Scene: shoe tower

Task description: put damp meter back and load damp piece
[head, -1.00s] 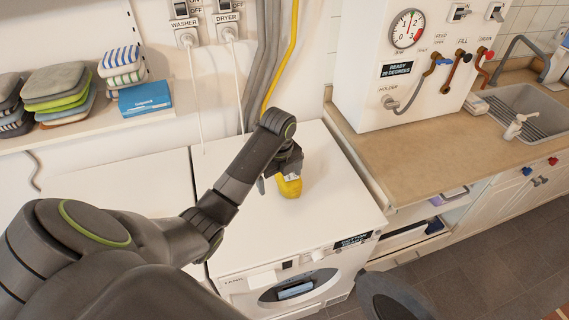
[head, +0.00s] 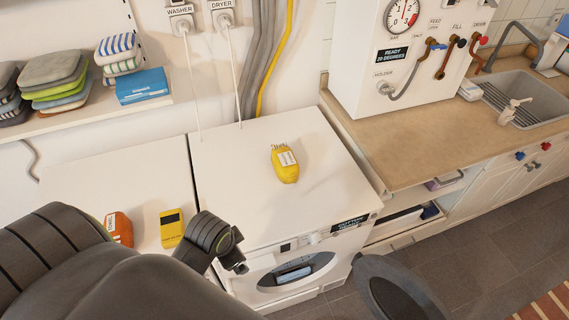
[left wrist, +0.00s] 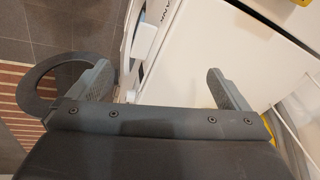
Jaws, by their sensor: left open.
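A yellow hand-sized device with prongs and a white label (head: 285,164), which looks like the damp meter, lies on the white top of the right-hand machine (head: 235,185). My left gripper (head: 238,265) is low in front of that machine, apart from the device; its wrist view shows the fingers spread wide and empty (left wrist: 158,90). The machine's front opening shows a bluish item (head: 294,273) inside or behind it; I cannot tell whether this is the damp piece. My right gripper is not in view.
Another yellow device with a dark panel (head: 171,227) and an orange item (head: 119,228) sit on the left-hand machine top. A dark round door (head: 385,290) stands open at the front. Folded cloths (head: 52,82) and a blue box (head: 143,86) are on the shelf.

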